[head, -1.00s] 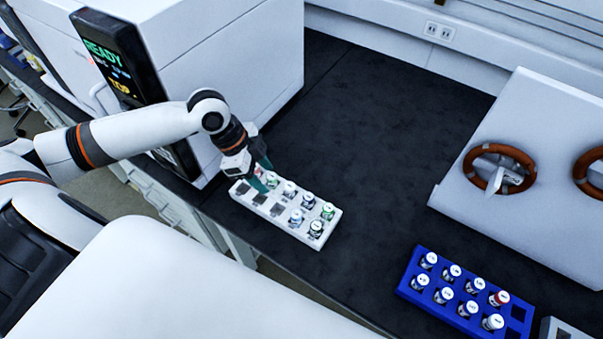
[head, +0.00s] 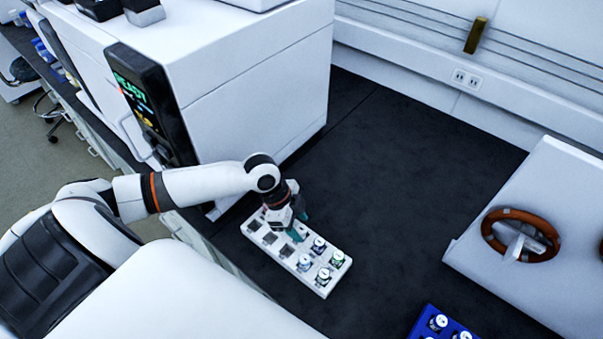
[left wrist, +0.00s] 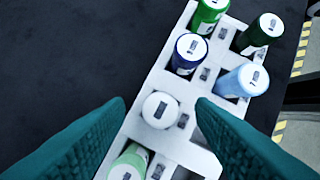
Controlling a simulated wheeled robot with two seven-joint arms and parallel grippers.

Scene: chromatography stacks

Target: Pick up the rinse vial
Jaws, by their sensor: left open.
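A white rack (head: 318,286) holding several capped vials stands on the dark bench. A light green vial (left wrist: 129,160) is near the left finger. Dark blue (left wrist: 189,53), light blue (left wrist: 244,80), green (left wrist: 209,14) and dark green (left wrist: 258,34) vials stand farther along. No label reading "rinse" is legible. My right gripper is out of view.
A large white instrument (head: 255,100) with a dark screen (head: 140,100) stands behind my left arm. A blue rack (head: 428,325) is partly visible at the bottom. A white sloped housing with a brown ring (head: 520,234) is at right. The bench between is clear.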

